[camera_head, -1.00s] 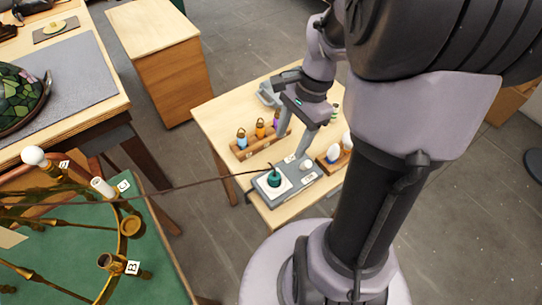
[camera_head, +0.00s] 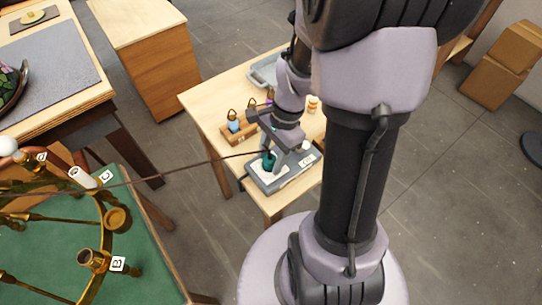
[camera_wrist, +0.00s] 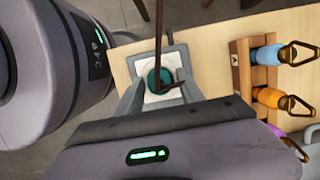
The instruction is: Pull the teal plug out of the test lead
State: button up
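The teal plug (camera_head: 268,161) sits on the white square of a grey test block (camera_head: 283,178) on the small wooden table. A dark cable (camera_head: 190,164) runs from it to the left, towards the brass lamp. My gripper (camera_head: 275,158) is at the plug, pointing down at the block. In the wrist view the teal plug (camera_wrist: 159,80) lies between the two fingers of my gripper (camera_wrist: 160,88), with white plate showing on both sides. The fingers look open and apart from the plug. The cable (camera_wrist: 158,35) crosses over the plug there. The plug's lower part is hidden.
A wooden rack (camera_head: 238,132) with several coloured bottles stands behind the block; the blue bottle (camera_wrist: 267,54) and orange bottle (camera_wrist: 270,97) show in the wrist view. A grey tray (camera_head: 263,72) is at the table's back. The brass lamp frame (camera_head: 125,215) is on the green mat at left.

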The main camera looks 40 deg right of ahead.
aim_at(267, 159)
grip_shut()
jog(key=shift+r+p, duration=2.15)
jog(key=shift+r, duration=0.3)
jog(key=shift+f, duration=0.15)
